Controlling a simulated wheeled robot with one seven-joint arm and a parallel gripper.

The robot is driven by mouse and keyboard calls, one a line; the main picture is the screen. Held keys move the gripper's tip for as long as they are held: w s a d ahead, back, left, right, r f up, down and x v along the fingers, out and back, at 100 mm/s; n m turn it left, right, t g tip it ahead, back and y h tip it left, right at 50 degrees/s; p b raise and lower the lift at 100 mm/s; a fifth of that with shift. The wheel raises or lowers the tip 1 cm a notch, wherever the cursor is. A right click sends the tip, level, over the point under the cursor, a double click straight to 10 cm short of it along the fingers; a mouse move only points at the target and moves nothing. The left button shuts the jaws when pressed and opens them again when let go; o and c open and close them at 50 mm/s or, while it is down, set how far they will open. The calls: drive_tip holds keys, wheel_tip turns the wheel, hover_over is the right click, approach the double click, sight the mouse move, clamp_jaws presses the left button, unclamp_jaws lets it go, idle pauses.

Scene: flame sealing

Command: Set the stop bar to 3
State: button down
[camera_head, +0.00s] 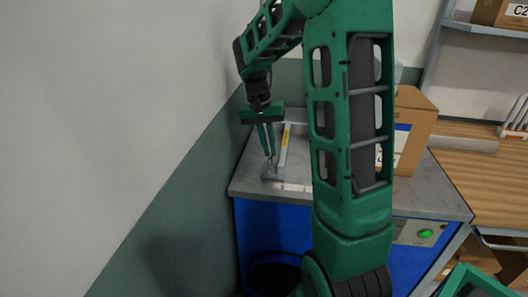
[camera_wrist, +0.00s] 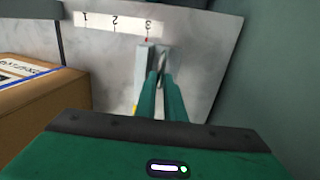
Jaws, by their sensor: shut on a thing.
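The stop bar (camera_head: 284,150) is a pale grey bar with a yellow strip, lying on the grey bench top at the left. In the wrist view, the bar (camera_wrist: 142,68) has a red pointer at its end, lined up at or very near the 3 on the white scale strip (camera_wrist: 100,24). The strip is marked 1, 2 and 3 and also shows in the head view (camera_head: 296,187). My gripper (camera_head: 270,158) points down at the bar's near end. Its green fingers (camera_wrist: 163,78) are shut on the bar's grey upright part, which they partly hide.
A cardboard box (camera_head: 412,130) stands on the bench to the right, behind my arm; it also shows in the wrist view (camera_wrist: 40,100). The wall (camera_head: 185,190) is close on the left. A green button (camera_head: 425,233) is on the bench front. A wooden table (camera_head: 480,165) adjoins at right.

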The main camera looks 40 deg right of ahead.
drive_tip(key=shift+w+a, duration=0.15)
drive_tip(key=shift+a, duration=0.2)
drive_tip(key=c, duration=1.8)
unclamp_jaws()
drive_tip(key=shift+w+a, duration=0.1)
drive_tip(key=shift+c, duration=0.2)
drive_tip(key=shift+r, duration=0.1)
wheel_tip(320, 180, up, 10)
drive_tip(key=w+a, duration=0.1)
drive_tip(key=shift+w+a+r, duration=0.15)
drive_tip(key=shift+w, duration=0.15)
